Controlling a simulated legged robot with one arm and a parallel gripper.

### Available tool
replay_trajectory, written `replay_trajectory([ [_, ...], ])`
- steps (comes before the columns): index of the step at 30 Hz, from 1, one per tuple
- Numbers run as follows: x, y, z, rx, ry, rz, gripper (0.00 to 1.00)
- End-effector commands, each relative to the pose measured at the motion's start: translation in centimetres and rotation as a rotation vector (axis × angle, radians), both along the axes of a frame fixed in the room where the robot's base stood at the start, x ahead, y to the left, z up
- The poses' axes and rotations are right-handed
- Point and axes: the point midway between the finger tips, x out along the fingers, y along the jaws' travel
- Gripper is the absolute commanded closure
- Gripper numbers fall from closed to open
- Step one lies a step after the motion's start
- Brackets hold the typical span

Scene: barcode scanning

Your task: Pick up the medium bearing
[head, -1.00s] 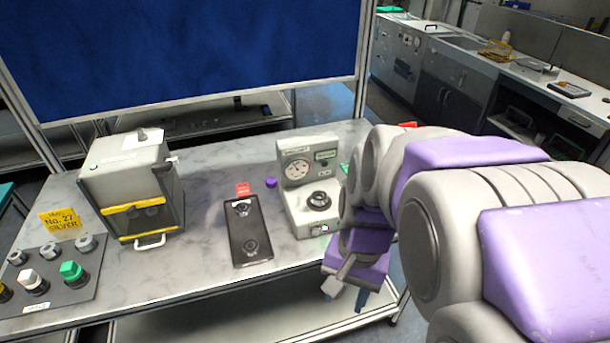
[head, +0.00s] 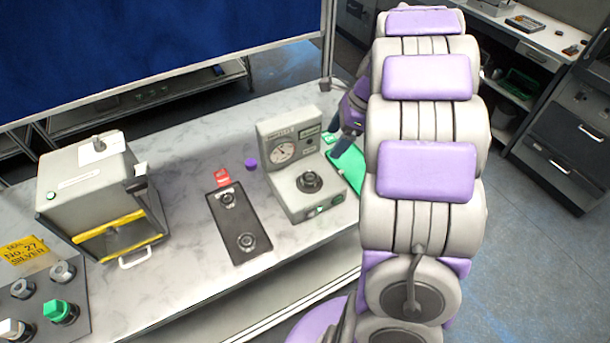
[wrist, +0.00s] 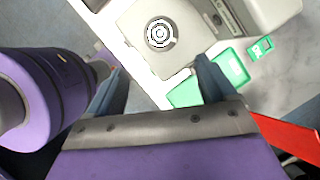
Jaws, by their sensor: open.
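A round dark bearing (head: 309,181) sits on the base of the gray gauge device (head: 290,197). In the wrist view a ringed round part (wrist: 160,33) shows on the device, ahead of the fingers. Two more round parts, a far one (head: 228,199) and a near one (head: 246,240), lie on the black tray (head: 236,222). I cannot tell for sure which is the medium bearing. My gripper (wrist: 155,85) is open and empty, apart from the device. In the head view it is partly hidden behind my arm, at the device's right.
A green tray (head: 345,170) lies right of the device, also under my right finger in the wrist view (wrist: 228,66). A purple knob (head: 250,164) and red tag (head: 222,175) lie left. A gray box (head: 95,190) and button panel (head: 45,305) stand further left.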

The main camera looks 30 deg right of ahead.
Motion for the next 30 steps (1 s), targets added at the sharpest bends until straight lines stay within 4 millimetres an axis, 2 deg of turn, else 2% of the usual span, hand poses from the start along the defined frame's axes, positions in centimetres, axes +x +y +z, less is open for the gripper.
replay_trajectory([
  [3,0.4,0.9,-2.6,0.0,0.005,0.002,0.16],
  [12,1.4,2.8,-7.9,-0.001,0.005,0.004,0.16],
  [16,1.7,3.4,-9.3,-0.001,0.003,0.004,0.16],
  [23,1.9,3.7,-10.2,-0.002,0.002,0.004,0.16],
  [30,2.3,4.6,-13.3,0.0,0.005,0.004,0.16],
])
